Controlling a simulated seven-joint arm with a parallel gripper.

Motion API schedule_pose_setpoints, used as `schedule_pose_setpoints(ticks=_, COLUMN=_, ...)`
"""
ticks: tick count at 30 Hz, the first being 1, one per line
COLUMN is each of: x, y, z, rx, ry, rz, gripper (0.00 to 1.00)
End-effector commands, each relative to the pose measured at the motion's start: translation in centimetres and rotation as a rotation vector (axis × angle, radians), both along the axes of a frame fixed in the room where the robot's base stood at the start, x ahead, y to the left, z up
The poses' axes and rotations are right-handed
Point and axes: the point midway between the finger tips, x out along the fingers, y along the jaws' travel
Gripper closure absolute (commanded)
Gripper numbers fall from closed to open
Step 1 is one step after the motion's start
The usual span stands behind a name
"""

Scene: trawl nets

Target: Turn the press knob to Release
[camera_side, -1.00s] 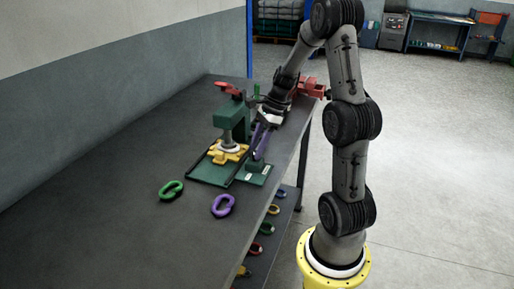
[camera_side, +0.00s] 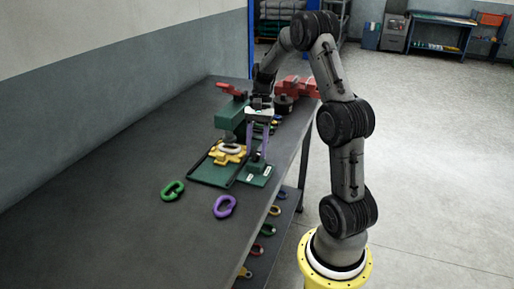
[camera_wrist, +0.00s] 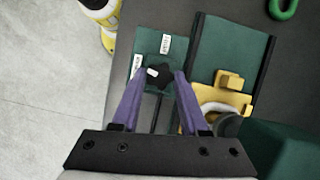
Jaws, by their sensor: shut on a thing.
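The press knob (camera_wrist: 162,76) is a dark, lobed knob on a small green box (camera_wrist: 147,43) beside the press. A white mark on the knob faces left in the wrist view, towards one of two white labels (camera_wrist: 138,67). The other label (camera_wrist: 165,43) lies beyond the knob; I cannot read either surely. My gripper (camera_wrist: 155,76) has purple fingers and is shut on the knob, one finger on each side. In the side view my gripper (camera_side: 257,154) points down at the box (camera_side: 255,177). The green press (camera_side: 233,115) with a red handle stands to its left.
A yellow fixture (camera_side: 229,156) holding a pale ring sits on the green press tray (camera_side: 207,172). A green link (camera_side: 172,191) and a purple link (camera_side: 224,207) lie on the bench in front. A red vise (camera_side: 300,86) stands behind. The bench's left side is clear.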

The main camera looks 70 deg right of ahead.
Motion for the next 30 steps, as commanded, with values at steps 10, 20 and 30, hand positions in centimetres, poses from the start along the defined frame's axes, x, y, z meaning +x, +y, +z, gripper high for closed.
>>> schedule_pose_setpoints(ticks=10, x=0.21, y=0.01, z=0.09, rx=-0.002, ry=0.0, rz=0.204, gripper=1.0)
schedule_pose_setpoints(ticks=20, x=0.23, y=-0.02, z=0.1, rx=-0.003, ry=-0.001, rz=0.268, gripper=1.0)
schedule_pose_setpoints(ticks=30, x=0.24, y=-0.01, z=0.1, rx=-0.003, ry=-0.001, rz=0.271, gripper=1.0)
